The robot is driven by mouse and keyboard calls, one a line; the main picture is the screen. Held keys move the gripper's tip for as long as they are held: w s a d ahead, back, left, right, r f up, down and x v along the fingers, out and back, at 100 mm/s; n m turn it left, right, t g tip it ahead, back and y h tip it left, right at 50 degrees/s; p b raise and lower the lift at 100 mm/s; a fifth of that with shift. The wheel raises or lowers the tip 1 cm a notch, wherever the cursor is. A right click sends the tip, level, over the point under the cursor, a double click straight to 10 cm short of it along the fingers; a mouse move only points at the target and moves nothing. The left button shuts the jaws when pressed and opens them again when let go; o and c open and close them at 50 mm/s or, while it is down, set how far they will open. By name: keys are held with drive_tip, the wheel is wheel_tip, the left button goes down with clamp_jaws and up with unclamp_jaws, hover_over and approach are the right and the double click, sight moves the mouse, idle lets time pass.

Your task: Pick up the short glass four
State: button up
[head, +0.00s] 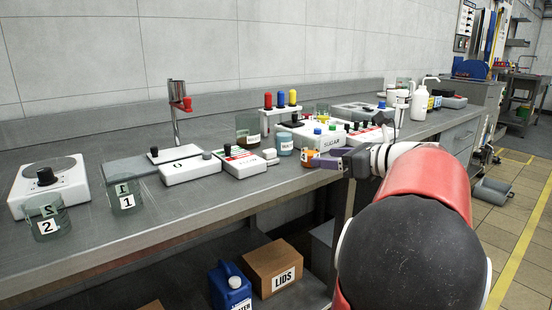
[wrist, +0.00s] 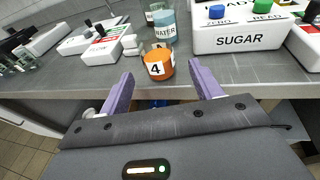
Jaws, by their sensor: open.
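The short glass four (wrist: 158,63) holds an orange content and bears a label with a 4. It stands upright near the bench's front edge in the wrist view and shows partly in the head view (head: 308,158). My gripper (wrist: 161,74) is open, its two purple fingers spread on either side of the glass's line and short of it. In the head view my gripper (head: 326,159) is at the bench edge, just right of the glass. Nothing is between the fingers.
A blue glass marked WATER (wrist: 164,26) stands just behind glass four. A white SUGAR device (wrist: 238,36) sits close on its right. Glasses marked 1 (head: 126,197) and 2 (head: 46,220) stand far left. The bench's front edge (wrist: 70,92) runs below the fingers.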

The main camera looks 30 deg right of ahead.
sight(304, 155)
drive_tip(key=x, duration=0.7)
drive_tip(key=shift+w+a+r, duration=0.15)
drive_tip(key=shift+w+a, duration=0.05)
drive_tip(key=shift+w, duration=0.15)
drive_tip(key=shift+c, duration=0.2)
drive_tip(key=c, duration=1.1)
wheel_tip(304, 155, up, 20)
drive_tip(key=shift+p, duration=1.15)
